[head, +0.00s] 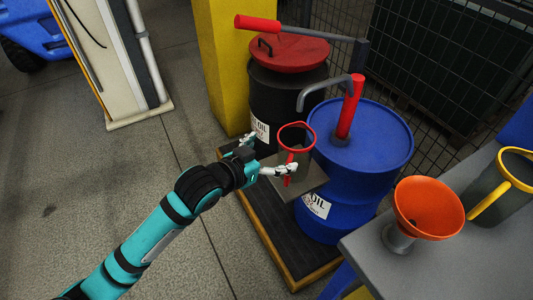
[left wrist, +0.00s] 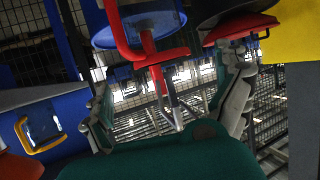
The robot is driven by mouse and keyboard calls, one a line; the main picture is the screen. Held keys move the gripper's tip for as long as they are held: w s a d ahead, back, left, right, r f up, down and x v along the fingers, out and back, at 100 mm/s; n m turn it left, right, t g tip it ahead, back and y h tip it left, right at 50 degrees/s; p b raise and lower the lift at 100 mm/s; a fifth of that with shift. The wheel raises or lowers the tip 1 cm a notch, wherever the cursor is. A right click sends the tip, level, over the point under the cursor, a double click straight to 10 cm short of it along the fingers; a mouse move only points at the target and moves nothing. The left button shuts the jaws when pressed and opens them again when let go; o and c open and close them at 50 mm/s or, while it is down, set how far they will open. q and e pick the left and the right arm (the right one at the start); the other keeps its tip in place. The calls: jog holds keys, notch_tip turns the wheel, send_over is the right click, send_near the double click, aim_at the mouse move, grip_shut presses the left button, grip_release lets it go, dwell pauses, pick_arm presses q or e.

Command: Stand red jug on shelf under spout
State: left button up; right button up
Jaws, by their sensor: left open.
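The red jug (head: 297,133) has a red rim, a see-through body and a red handle. It appears upright on the grey shelf plate (head: 313,179) in front of the blue drum. The grey spout (head: 325,88) bends down from the pump with its end above the jug's rim. My left gripper (head: 270,155) is open beside the jug, fingers spread on the near side; whether one touches the handle I cannot tell. In the left wrist view, upside down, the red jug (left wrist: 128,42) shows beyond the spread fingers (left wrist: 170,110). My right gripper is out of view.
The blue drum (head: 375,145) with its red pump tube (head: 350,105) stands behind the shelf. A black drum with a red lid (head: 290,52) stands behind left. A grey table (head: 395,265) at right holds an orange funnel (head: 430,205) and a yellow-handled jug (head: 503,190). Floor at left is clear.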

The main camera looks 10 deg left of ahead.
pick_arm(q)
jog(key=shift+v, duration=0.75)
jog(key=s+a+f+n+g+y, duration=0.15)
jog(key=a+f, duration=0.25)
jog(key=f, duration=0.6)
jog(key=a+f+n+g+y, duration=0.1)
jog(key=a+f+y, duration=0.15)
jog(key=f, duration=0.85)
jog(key=s+a+f+n+g+y, duration=0.1)
jog(key=a+f, duration=0.3)
jog(key=f, duration=0.6)
jog(key=s+a+f+g+y, duration=0.15)
jog(key=s+a+f, duration=0.25)
jog(key=s+f, duration=0.75)
jog(key=s+a+f+g, duration=0.1)
jog(key=s+f, duration=0.4)
jog(key=s, duration=0.4)
jog(key=s+f+g, duration=0.2)
jog(key=s+f, duration=0.3)
jog(key=s, duration=0.5)
jog(key=s+a+f+g, duration=0.1)
jog(key=s+f, duration=0.4)
jog(key=s, duration=0.5)
jog(key=shift+a+f+n+g+y, duration=0.25)
jog(key=shift+a+n+g+y, duration=0.15)
jog(key=shift+g, duration=0.3)
